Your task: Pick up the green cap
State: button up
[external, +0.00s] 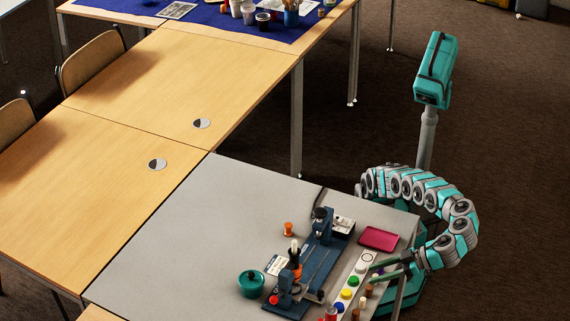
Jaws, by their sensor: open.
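A small round green cap (346,294) sits in a row of coloured caps on a pale strip near the front right of the grey table. My gripper (384,291) is just right of the strip, with its fingers spread apart and nothing seen between them. The cap looks uncovered and apart from the fingers. Their height above the table is hard to tell.
A magenta tray (379,239) lies behind. The grey table's left part (190,240) is clear.

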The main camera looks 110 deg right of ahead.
aim_at(356, 278)
jog(key=shift+x, duration=2.85)
jog(key=shift+c, duration=0.2)
grip_shut()
